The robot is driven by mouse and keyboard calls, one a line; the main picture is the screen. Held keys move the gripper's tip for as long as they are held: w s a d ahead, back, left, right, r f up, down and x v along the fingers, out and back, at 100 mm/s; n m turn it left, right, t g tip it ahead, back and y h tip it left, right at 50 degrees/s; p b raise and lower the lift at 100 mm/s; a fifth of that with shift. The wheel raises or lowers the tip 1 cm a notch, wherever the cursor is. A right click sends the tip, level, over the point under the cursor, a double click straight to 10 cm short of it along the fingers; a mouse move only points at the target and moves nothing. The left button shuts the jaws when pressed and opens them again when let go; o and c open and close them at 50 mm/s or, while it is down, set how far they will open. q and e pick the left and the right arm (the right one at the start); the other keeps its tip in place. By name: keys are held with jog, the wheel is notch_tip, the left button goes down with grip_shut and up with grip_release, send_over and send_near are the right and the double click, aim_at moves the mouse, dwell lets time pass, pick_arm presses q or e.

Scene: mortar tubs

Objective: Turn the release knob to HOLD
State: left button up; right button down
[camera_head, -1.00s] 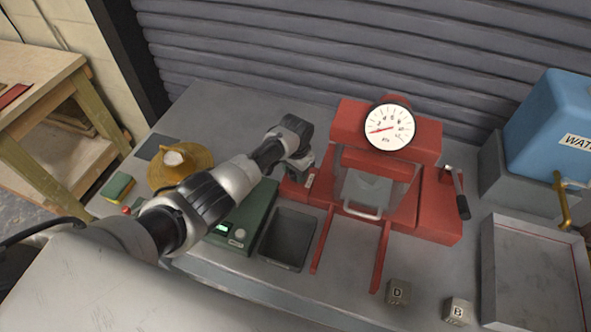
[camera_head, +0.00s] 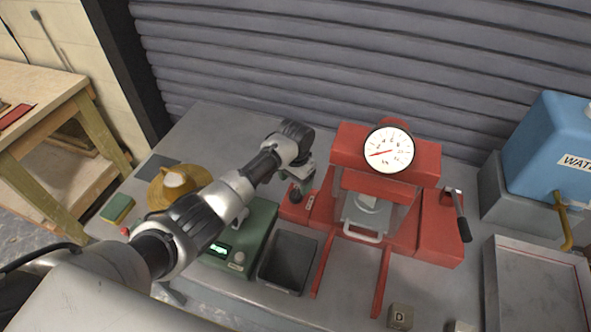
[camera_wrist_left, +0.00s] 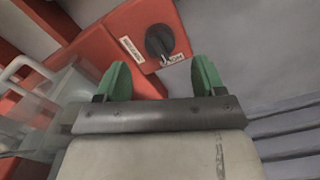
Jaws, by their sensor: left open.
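The release knob (camera_wrist_left: 159,41) is a round black dial on the red press, seen in the left wrist view. A small white label (camera_wrist_left: 132,49) lies to its left, and tiny lettering by its lower edge is too small to read surely. I cannot tell the knob's setting. My left gripper (camera_wrist_left: 160,76) has its two green fingers apart, with nothing between them. The knob appears just beyond the fingertips, between them in the picture, and not gripped. In the head view, my left gripper (camera_head: 301,186) is over the left side of the red press (camera_head: 437,228) and largely hides the knob area.
The press has a dial gauge (camera_head: 389,149), a clear guard and a lever (camera_head: 458,214) on its right. A green scale (camera_head: 255,235), a dark bin (camera_head: 288,263) and a yellow dish (camera_head: 193,185) stand left. A blue water tank (camera_head: 545,145) and a tray (camera_head: 493,280) are right.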

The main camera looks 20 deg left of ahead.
aim_at(295, 192)
pick_arm(q)
notch_tip(295, 192, up, 5)
jog(key=shift+r+b, duration=0.1)
jog(key=shift+b, duration=0.2)
dwell(0.4)
